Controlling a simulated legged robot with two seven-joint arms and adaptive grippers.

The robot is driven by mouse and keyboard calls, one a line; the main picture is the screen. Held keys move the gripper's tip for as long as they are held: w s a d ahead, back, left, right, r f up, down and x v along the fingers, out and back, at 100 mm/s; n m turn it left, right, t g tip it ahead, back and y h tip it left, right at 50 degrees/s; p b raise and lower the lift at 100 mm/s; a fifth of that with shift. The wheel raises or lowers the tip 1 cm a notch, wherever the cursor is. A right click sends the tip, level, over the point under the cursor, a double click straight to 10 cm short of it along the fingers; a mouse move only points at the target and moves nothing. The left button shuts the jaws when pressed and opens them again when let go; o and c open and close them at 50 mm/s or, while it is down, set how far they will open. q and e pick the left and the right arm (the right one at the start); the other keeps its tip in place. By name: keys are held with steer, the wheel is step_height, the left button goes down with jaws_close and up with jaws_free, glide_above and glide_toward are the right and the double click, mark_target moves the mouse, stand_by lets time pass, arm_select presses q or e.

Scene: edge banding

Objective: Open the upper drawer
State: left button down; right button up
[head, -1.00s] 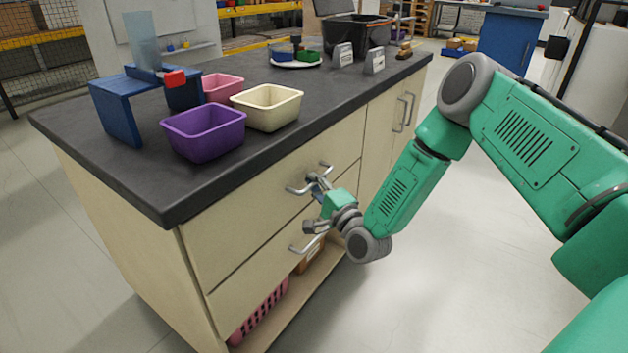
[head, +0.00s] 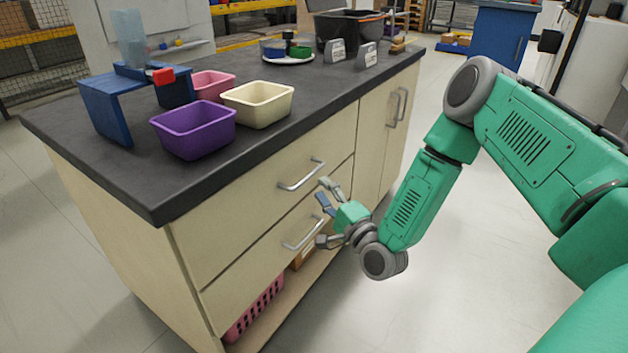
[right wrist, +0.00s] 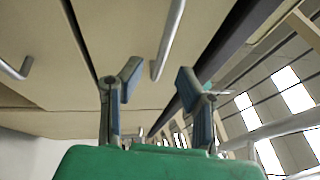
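The upper drawer (head: 245,215) of the wooden cabinet looks shut, its front flush with the cabinet face. Its silver bar handle (head: 301,174) is uncovered in the head view. My right gripper (head: 326,194) is just right of and below that handle, apart from it, with fingers spread and empty. In the right wrist view the two blue-grey fingers (right wrist: 158,84) stand apart, and a bar handle (right wrist: 170,38) lies ahead, its near end in line with the gap between the tips. My left gripper is not in view.
The lower drawer handle (head: 303,233) sits close below my gripper. An open shelf with a pink basket (head: 255,307) lies beneath. The dark countertop (head: 270,145) holds a purple bin (head: 193,130), a cream bin (head: 258,103) and a blue stand (head: 108,105).

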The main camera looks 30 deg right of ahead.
steer(key=s+f, duration=0.1)
steer(key=s, duration=0.5)
steer(key=shift+s+d+f, duration=0.2)
steer(key=shift+d, duration=0.05)
